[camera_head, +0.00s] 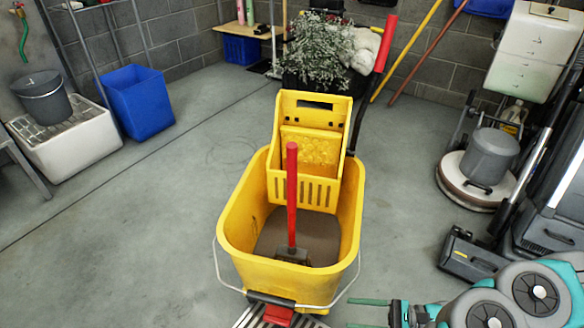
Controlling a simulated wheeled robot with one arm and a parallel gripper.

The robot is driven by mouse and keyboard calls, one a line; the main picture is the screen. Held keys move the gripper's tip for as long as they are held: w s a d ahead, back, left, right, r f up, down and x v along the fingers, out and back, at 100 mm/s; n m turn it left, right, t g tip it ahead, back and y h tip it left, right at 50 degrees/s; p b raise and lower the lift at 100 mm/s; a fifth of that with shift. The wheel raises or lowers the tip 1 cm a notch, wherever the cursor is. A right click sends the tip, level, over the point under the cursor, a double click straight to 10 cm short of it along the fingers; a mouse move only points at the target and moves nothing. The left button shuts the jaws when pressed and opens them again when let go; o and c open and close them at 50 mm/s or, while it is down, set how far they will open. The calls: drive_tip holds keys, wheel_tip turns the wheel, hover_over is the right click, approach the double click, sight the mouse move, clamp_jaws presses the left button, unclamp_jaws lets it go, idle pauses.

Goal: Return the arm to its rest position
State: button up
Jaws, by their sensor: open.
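My gripper (368,314) shows at the bottom edge, right of centre. Its two thin teal fingers point left and are spread apart, with nothing between them. My teal and grey arm reaches in from the bottom right corner. The gripper is just right of the front of a yellow mop bucket (228,225), apart from it in the picture. A red-handled tool (292,195) stands upright in the bucket, its dark head at the bottom in brownish contents. A yellow wringer (305,195) sits at the bucket's back.
A floor machine (488,158) and grey cleaning equipment (470,258) stand at the right. A blue bin (138,102) and a white basin (70,145) with a grey bucket (42,97) are at the left. A plant (320,50) is behind. The floor left of the yellow bucket is clear.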

drive_tip(key=s+a+r+n+g+h, duration=0.2)
drive_tip(key=s+r+n+g+h, duration=0.15)
drive_tip(key=r+n+h, duration=0.5)
drive_tip(key=s+a+r+n+g+h, duration=0.35)
drive_tip(key=r+n, duration=0.25)
drive_tip(key=r, duration=0.5)
drive_tip(key=s+d+r+n+t+h, duration=0.2)
drive_tip(key=s+d+r+h, duration=0.2)
drive_tip(key=s+r+h, duration=0.1)
drive_tip(key=shift+r+t, duration=0.4)
drive_tip(key=shift+r, duration=0.1)
